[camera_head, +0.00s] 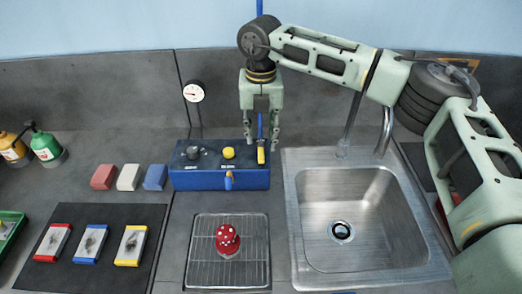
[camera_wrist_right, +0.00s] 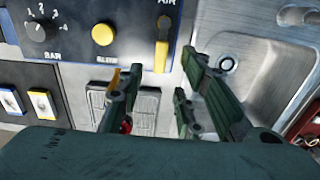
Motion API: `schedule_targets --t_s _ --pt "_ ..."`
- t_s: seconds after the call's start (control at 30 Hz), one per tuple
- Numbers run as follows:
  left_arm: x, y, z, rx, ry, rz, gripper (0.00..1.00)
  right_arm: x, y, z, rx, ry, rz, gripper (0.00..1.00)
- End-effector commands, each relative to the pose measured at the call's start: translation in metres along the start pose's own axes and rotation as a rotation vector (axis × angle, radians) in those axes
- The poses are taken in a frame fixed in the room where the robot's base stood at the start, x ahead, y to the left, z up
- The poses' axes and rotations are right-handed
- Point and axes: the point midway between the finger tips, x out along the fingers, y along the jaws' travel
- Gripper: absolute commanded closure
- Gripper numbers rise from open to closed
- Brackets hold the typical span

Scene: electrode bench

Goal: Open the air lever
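The air lever (camera_head: 261,153) is a yellow handle at the right end of the blue control box (camera_head: 220,181). In the right wrist view the lever (camera_wrist_right: 162,48) sits upright in the picture under the label AIR. My right gripper (camera_head: 262,140) points down at the lever's end of the box. Its fingers are apart; in the wrist view the gripper (camera_wrist_right: 161,78) is open with nothing between the fingertips. The lever appears beyond the tips there, and I cannot tell whether a finger touches it. My left gripper is not in view.
A pressure gauge (camera_head: 194,92) stands behind. A sink (camera_head: 300,215) lies right; a red dotted object (camera_head: 228,240) rests on a rack in front.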

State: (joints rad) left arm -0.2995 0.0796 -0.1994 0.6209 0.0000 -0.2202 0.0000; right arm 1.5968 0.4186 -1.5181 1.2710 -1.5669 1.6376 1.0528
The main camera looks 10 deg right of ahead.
Motion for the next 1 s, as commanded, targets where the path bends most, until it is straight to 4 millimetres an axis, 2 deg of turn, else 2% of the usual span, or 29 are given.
schedule_targets --t_s 0.1,0.33,0.5,0.7,1.0 --pt "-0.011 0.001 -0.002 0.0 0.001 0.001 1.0 0.018 0.0 -0.001 0.0 0.005 -0.002 0.67" --pt "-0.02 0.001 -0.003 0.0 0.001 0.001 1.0 0.049 0.0 -0.001 0.001 0.003 -0.001 0.67" --pt "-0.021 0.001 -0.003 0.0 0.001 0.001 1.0 0.058 0.0 0.0 0.001 0.0 0.0 0.67" --pt "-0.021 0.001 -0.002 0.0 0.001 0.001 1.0 0.059 0.0 0.0 0.001 0.0 -0.001 0.67" --pt "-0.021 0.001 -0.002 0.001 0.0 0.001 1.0 0.058 0.0 0.0 0.0 0.0 0.0 0.93"
